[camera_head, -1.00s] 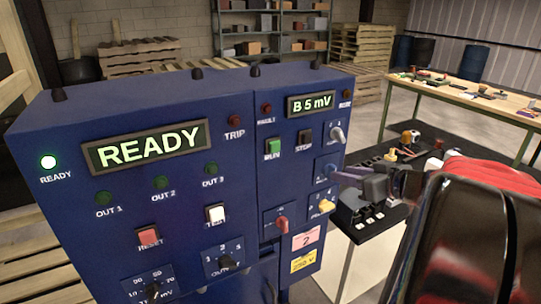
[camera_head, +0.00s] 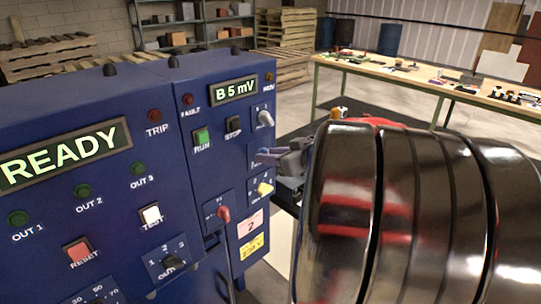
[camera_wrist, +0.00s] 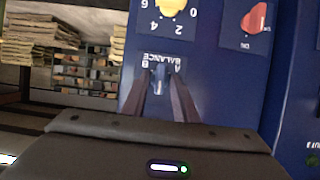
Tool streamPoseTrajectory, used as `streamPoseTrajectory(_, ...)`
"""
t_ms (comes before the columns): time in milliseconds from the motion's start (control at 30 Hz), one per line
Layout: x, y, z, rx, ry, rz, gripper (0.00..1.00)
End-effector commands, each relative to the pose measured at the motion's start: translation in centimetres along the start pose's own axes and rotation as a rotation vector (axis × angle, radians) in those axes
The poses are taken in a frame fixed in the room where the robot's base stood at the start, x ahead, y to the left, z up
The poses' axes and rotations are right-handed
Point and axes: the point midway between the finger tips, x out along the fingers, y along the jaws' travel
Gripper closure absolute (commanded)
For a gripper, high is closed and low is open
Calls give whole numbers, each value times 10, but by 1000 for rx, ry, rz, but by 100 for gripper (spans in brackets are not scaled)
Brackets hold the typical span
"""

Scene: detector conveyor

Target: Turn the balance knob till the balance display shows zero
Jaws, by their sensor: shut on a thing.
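The balance display (camera_head: 233,90) on the blue cabinet's right part reads "B 5 mV" in the head view. In the wrist view, which is upside down, a small grey-blue knob (camera_wrist: 158,77) sits on a plate lettered BALANCE, with A and B marks. My gripper (camera_wrist: 159,88) is shut on this knob, one finger on each side. The exact angle of the knob is hard to tell.
A yellow knob (camera_wrist: 171,6) on a numbered dial and a red knob (camera_wrist: 254,18) are close by. A grey knob (camera_head: 265,118) is above my gripper in the head view. The READY display (camera_head: 66,154) is lit. A workbench (camera_head: 415,83) stands behind.

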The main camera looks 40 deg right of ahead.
Motion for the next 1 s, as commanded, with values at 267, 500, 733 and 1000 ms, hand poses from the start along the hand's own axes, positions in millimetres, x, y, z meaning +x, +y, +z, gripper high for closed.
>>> streamPoseTrajectory(267,0,1,0,8,0,-1,96)
streamPoseTrajectory(500,-1,2,0,63,0,-24,96)
streamPoseTrajectory(733,0,4,0,190,1,-75,96)
streamPoseTrajectory(1000,0,7,2,409,1,-167,96)
